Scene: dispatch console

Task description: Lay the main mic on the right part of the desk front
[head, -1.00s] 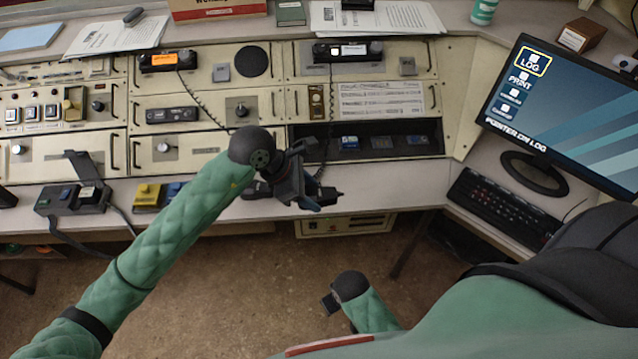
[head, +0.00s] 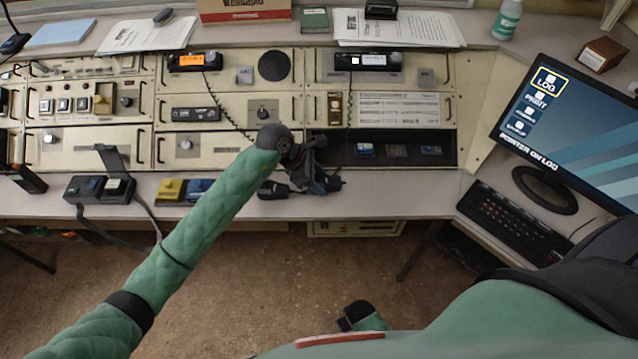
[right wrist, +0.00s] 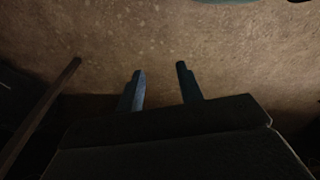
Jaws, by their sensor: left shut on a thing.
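My left gripper (head: 315,170) is over the desk front, below the dark recess of the console. It is shut on a black hand mic (head: 334,183), mostly hidden by the fingers. A coiled cord runs down from the right radio (head: 362,61) towards it. I cannot tell whether the held mic touches the desk. A second black mic (head: 271,190) lies on the desk front just left of the gripper, partly behind my arm. The right part of the desk front (head: 420,190) is bare. My right gripper (right wrist: 160,88) is open and empty above the floor in the right wrist view.
A monitor (head: 575,130) and keyboard (head: 513,222) stand at the right. A black box with a strap (head: 100,188), a yellow box (head: 171,190) and a blue one (head: 198,190) sit on the desk front at the left. The left radio (head: 194,62) has a coiled cord.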

